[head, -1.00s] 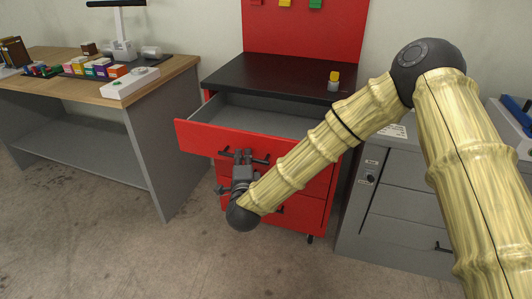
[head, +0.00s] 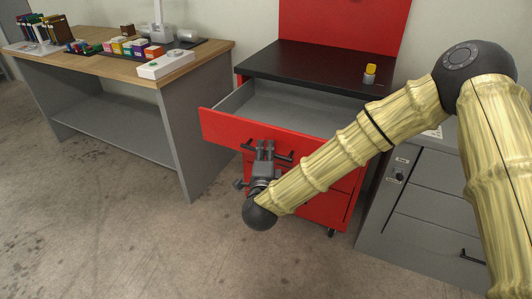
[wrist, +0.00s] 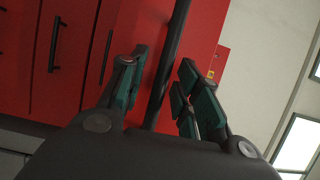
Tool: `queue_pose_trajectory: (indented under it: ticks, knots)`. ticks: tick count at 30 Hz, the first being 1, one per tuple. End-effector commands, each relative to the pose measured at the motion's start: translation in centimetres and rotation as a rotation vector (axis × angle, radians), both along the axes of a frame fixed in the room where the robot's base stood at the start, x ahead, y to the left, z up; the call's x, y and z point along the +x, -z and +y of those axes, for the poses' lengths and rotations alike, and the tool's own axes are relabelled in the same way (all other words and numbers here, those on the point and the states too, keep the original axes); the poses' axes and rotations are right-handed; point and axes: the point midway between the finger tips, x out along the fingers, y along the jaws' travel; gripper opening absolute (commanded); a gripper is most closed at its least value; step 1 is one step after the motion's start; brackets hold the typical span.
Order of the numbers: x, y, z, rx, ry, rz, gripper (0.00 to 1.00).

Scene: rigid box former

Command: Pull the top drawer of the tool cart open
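The tool cart (head: 330,62) is red with a black top. Its top drawer (head: 225,127) stands out well from the body, and its grey inside shows in the head view. My gripper (head: 264,146) is at the black bar handle (head: 286,158) on the drawer front. In the wrist view the handle (wrist: 179,30) runs between the two teal-padded fingers of my gripper (wrist: 163,68). A gap shows on each side of the bar, so the fingers are around it and not closed on it. My arm hides part of the lower drawers.
A yellow-topped item (head: 370,73) stands on the cart top. A wooden-topped workbench (head: 120,65) with several small boxes is to the left. A grey cabinet (head: 425,215) is close on the right. Floor in front of the cart is clear.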

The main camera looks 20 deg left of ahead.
Motion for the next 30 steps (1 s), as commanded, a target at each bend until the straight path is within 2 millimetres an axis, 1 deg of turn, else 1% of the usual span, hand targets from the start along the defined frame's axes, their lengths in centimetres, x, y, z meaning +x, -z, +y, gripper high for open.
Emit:
queue_pose_trajectory:
  ticks: [7, 11, 14, 24, 30]
  knots:
    - [0.0, 0.0, -0.1, 0.000, 0.002, 0.000, 0.34]
    - [-0.6, 0.0, -0.3, 0.000, 0.001, 0.002, 0.34]
    - [-1.7, 0.0, -0.5, 0.000, 0.001, 0.001, 0.34]
    - [-7.6, 0.1, -1.9, 0.000, 0.000, 0.002, 0.34]
    - [-10.3, 0.0, -2.6, 0.000, 0.000, 0.002, 0.34]
